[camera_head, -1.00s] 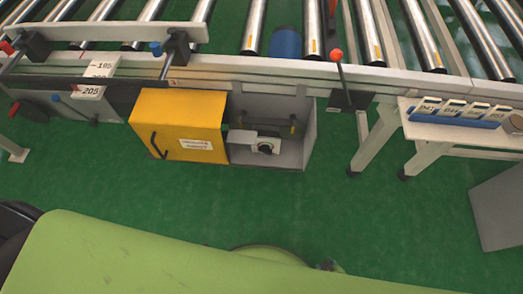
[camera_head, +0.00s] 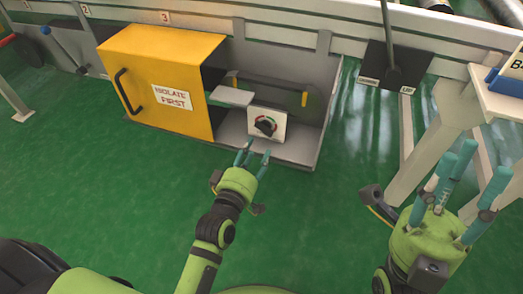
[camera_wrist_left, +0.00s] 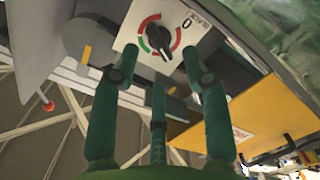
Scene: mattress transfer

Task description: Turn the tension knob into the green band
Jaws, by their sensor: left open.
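The tension knob (camera_head: 265,126) is a black dial on a white plate inside an open grey box. Its plate carries a coloured arc with red parts and a green band (camera_wrist_left: 145,42), which show in the left wrist view around the knob (camera_wrist_left: 158,40). The knob's exact pointer setting is hard to read. My left gripper (camera_head: 255,158) is open and empty, just in front of and below the knob plate, its fingers pointing at it; in the left wrist view the fingers (camera_wrist_left: 158,80) are spread below the knob, apart from it. My right gripper (camera_head: 462,175) is open and empty at the right.
The yellow door (camera_head: 165,85) labelled "ISOLATE FIRST" stands open left of the knob. A grey shelf (camera_head: 231,96) and a yellow handle (camera_head: 304,99) are in the box. A white table (camera_head: 500,105) stands at the right. Green floor in front is free.

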